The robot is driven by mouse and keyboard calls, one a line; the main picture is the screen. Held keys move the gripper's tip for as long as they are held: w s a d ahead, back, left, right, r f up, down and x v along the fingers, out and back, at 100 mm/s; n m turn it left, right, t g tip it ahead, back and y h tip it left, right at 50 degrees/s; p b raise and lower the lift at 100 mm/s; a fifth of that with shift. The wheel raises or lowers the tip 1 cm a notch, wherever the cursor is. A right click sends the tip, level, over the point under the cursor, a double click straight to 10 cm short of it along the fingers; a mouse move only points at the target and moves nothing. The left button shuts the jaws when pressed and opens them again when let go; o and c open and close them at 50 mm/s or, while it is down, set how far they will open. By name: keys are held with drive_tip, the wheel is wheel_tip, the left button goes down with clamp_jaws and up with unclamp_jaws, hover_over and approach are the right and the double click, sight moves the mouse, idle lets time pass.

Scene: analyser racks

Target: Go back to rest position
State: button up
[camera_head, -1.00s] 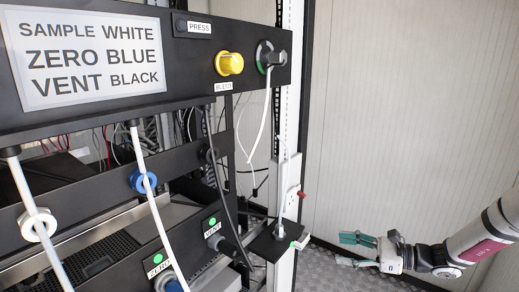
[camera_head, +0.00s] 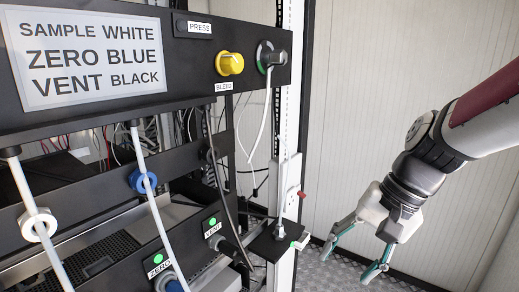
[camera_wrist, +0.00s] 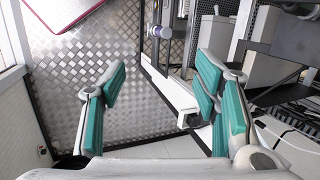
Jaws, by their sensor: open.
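My gripper (camera_head: 352,256) is at the lower right of the head view, to the right of the rack and apart from it. Its fingers with green pads point down and to the left, spread wide with nothing between them. In the wrist view my gripper (camera_wrist: 158,98) is also open and empty, with the metal floor and part of the rack's post beyond it. My arm comes in from the right edge of the head view.
A small black bracket (camera_head: 277,240) juts out on the white post. The pale wall (camera_head: 400,60) and chequered floor (camera_wrist: 85,75) leave free room at right.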

drive_tip(key=s+d+r+n+t+h, duration=0.3)
drive_tip(key=s+r+n, duration=0.3)
drive_tip(key=s, duration=0.5)
drive_tip(key=shift+r+t+h, duration=0.35)
drive_tip(key=shift+t+h, duration=0.35)
drive_tip(key=shift+t, duration=0.1)
drive_tip(key=shift+w, duration=0.1)
